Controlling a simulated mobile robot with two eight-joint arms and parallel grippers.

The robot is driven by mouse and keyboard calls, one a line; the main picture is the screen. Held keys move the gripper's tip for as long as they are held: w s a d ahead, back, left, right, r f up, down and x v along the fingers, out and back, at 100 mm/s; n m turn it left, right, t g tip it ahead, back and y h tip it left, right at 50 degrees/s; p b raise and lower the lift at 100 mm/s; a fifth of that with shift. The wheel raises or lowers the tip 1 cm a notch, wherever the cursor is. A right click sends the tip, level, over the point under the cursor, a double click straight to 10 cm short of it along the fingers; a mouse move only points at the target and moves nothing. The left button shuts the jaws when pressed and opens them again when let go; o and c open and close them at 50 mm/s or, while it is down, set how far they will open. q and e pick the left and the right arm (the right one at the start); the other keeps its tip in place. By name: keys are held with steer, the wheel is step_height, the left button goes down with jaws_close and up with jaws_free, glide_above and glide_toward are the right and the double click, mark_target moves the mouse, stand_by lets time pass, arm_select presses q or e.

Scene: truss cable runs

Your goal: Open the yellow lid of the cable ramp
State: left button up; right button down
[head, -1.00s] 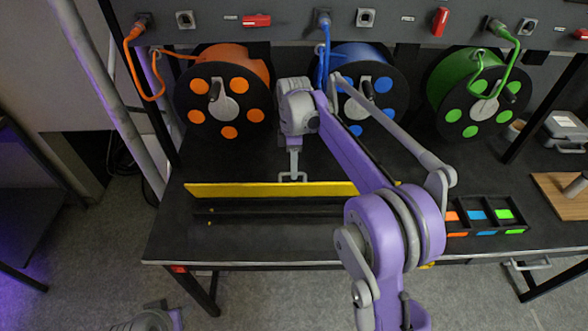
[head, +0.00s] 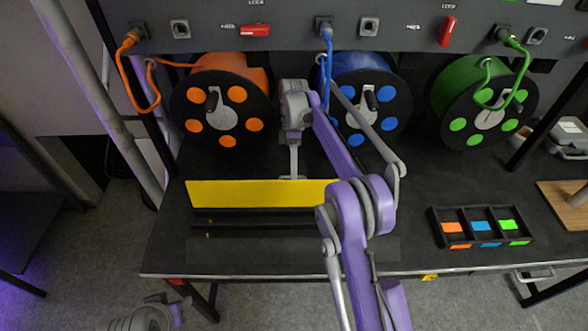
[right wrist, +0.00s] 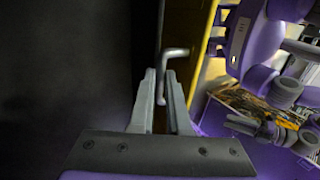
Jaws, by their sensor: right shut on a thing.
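The yellow lid (head: 255,195) of the cable ramp stands raised along the ramp's far side, its broad face turned toward the head camera. The dark ramp base (head: 250,226) with its channels shows in front of it. My right gripper (head: 293,172) is behind the lid's top edge. In the right wrist view, its fingers (right wrist: 163,90) are shut on a grey bent handle (right wrist: 174,53) beside the yellow lid edge (right wrist: 206,50). My right arm covers the lid's right end in the head view.
A black tray (head: 437,232) with coloured cards lies to the right. A wooden board (head: 562,205) lies at the far right.

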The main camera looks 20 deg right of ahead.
steer(key=shift+w+f, duration=0.1)
steer(key=shift+f, duration=0.05)
steer(key=c, duration=1.2)
jaws_free()
steer(key=shift+c, duration=0.2)
steer(key=o, duration=0.4)
steer(key=shift+w, duration=0.1)
steer(key=shift+c, duration=0.2)
